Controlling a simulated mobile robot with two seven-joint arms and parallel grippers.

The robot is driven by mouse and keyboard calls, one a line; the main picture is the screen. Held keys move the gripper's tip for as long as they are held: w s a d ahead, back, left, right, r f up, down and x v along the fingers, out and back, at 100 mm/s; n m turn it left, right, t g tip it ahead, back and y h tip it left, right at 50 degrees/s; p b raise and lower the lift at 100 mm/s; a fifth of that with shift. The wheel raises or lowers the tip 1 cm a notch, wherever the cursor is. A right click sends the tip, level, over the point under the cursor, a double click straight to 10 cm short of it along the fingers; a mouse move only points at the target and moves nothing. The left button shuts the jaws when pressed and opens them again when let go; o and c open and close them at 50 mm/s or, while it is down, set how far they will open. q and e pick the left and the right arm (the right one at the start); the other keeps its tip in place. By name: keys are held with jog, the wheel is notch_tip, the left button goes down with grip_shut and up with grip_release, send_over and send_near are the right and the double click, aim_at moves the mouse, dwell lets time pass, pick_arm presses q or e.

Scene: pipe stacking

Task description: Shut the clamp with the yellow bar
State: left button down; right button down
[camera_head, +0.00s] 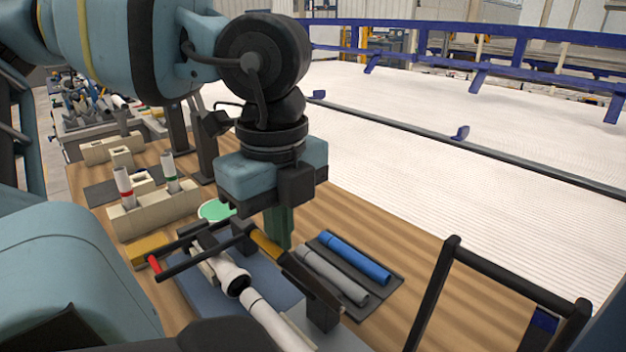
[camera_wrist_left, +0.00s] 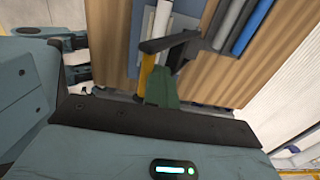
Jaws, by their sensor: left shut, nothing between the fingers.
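The clamp's yellow bar (camera_head: 265,246) slants beside the white pipe assembly (camera_head: 235,277); it also shows in the left wrist view (camera_wrist_left: 147,72). The clamp's dark arm (camera_head: 312,284) runs from the bar toward the lower right. My left gripper (camera_head: 280,240) points down with its green fingers shut and empty, just behind and right of the yellow bar. In the left wrist view the green fingertips (camera_wrist_left: 160,88) are close beside the bar; I cannot tell whether they touch. My right gripper is not in view.
Grey (camera_head: 333,275) and blue (camera_head: 355,257) pipes lie on a dark mat right of the clamp. A beige holder (camera_head: 157,213) with upright pipes stands at the left. A black tubular frame (camera_head: 520,277) rises at the right. Wooden table beyond the mat is clear.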

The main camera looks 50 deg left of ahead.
pick_arm(q)
jog(key=shift+s+f, duration=0.1)
jog(key=shift+s, duration=0.2)
jog(key=shift+s+d+f+b, duration=0.15)
jog(key=shift+s+f, duration=0.15)
jog(key=shift+s, duration=0.25)
jog(key=shift+s+f+b, duration=0.15)
jog(key=shift+s+f, duration=0.15)
jog(key=shift+s, duration=0.25)
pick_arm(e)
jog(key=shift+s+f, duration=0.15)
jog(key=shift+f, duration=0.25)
